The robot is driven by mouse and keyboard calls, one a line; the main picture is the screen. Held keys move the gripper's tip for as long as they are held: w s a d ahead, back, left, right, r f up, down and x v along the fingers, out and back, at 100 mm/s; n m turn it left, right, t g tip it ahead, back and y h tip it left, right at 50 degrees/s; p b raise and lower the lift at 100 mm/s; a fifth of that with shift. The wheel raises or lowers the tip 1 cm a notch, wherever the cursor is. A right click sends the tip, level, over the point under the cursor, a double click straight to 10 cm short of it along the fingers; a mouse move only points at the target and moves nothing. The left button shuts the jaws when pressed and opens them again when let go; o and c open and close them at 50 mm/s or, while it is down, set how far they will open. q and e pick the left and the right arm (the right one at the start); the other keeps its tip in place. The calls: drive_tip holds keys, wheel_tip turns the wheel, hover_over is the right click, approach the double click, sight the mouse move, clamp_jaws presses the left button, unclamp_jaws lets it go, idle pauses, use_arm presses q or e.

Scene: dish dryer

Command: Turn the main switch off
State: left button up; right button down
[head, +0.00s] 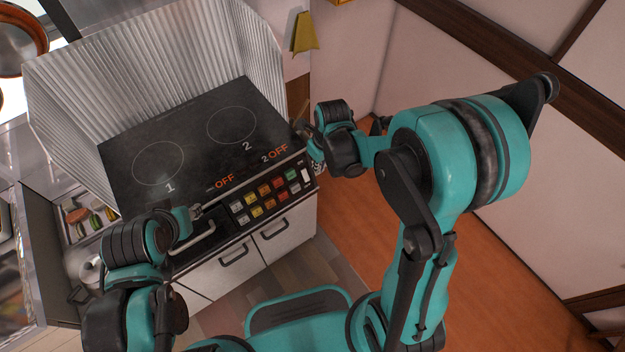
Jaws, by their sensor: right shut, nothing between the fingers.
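The black control panel (262,205) runs along the front of the cooktop. It carries several coloured buttons and a white switch (306,174) at its right end; I cannot tell which way the switch is set. Orange "OFF" readings show on the cooktop (135,140), one marked for ring 2. My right gripper (304,130) is shut and empty, by the cooktop's right corner, above and beyond the white switch and apart from it. My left gripper (196,212) is at the left part of the front, near a handle; its fingers are too small to read.
White cabinet doors with dark handles (234,254) are below the panel. Utensils or food items (92,217) lie at the left. A yellow cloth (304,34) hangs on the wall.

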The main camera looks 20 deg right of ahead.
sight(305, 175)
drive_tip(key=shift+f, duration=0.15)
drive_tip(key=shift+w+a+f+b, duration=0.25)
drive_tip(key=shift+w+f+b, duration=0.65)
drive_tip(key=shift+f, duration=1.1)
drive_tip(key=shift+w+a+f+b, duration=0.3)
drive_tip(key=shift+w+f+b, duration=0.35)
drive_tip(key=shift+f+b, duration=0.9)
drive_tip(key=shift+w+a+f+b, duration=0.25)
drive_tip(key=shift+w+f+b, duration=0.45)
drive_tip(key=shift+f, duration=1.7)
